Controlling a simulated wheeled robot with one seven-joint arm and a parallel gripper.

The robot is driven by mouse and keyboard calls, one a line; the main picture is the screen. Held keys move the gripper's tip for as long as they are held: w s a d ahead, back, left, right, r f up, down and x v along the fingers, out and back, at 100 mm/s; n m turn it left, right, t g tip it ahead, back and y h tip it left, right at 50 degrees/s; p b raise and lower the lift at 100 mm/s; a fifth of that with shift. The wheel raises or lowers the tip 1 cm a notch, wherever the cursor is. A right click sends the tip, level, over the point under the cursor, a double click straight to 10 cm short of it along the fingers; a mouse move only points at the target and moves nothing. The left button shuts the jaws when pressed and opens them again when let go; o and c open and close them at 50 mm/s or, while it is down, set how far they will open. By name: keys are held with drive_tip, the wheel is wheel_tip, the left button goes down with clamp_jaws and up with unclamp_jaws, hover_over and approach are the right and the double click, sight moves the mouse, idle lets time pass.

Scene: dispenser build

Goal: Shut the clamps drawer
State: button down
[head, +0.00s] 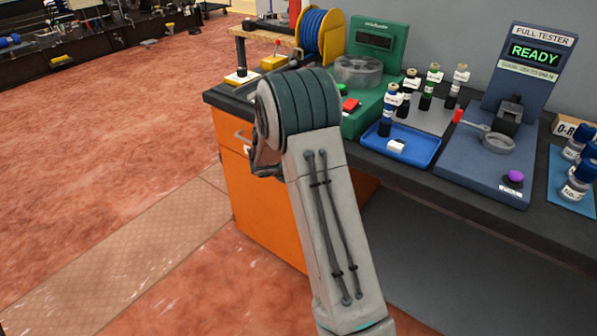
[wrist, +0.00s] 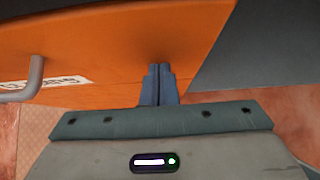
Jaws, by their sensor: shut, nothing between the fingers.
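The orange drawer front (head: 229,133) is under the left end of the dark bench, with a grey handle (head: 243,137) and a small white label. My arm hides part of it in the head view, and I cannot tell how far it stands out. In the wrist view the orange front (wrist: 100,45) fills the upper left, with the handle (wrist: 28,82) at the left edge and the label (wrist: 62,81), not clearly readable, beside it. My gripper (wrist: 158,70) is shut and empty, its tips at or very near the orange face, right of the handle; contact is unclear.
The bench top carries a green dispenser (head: 376,45), a blue tray (head: 418,149) with bottles, and a blue pull tester (head: 487,165). A yellow reel (head: 333,35) stands at the back left. Open red floor (head: 110,140) lies left of the cabinet.

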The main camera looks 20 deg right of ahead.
drive_tip(key=shift+d+r, duration=0.2)
drive_tip(key=shift+d, duration=0.05)
drive_tip(key=s+a+r, duration=0.6)
drive_tip(key=a, duration=0.4)
drive_tip(key=s+d+r+m+g+y+p, duration=0.2)
drive_tip(key=s+r+m+p, duration=0.5)
drive_tip(key=s+r+m, duration=0.5)
drive_tip(key=s+a+r+m+y+p, duration=0.3)
drive_tip(key=s+r+m, duration=0.2)
drive_tip(key=s, duration=0.3)
drive_tip(key=s+a+r+m+y+p, duration=0.3)
drive_tip(key=s+r+m, duration=0.2)
drive_tip(key=s+m, duration=0.2)
drive_tip(key=shift+s+m, duration=0.3)
drive_tip(key=shift+s, duration=0.35)
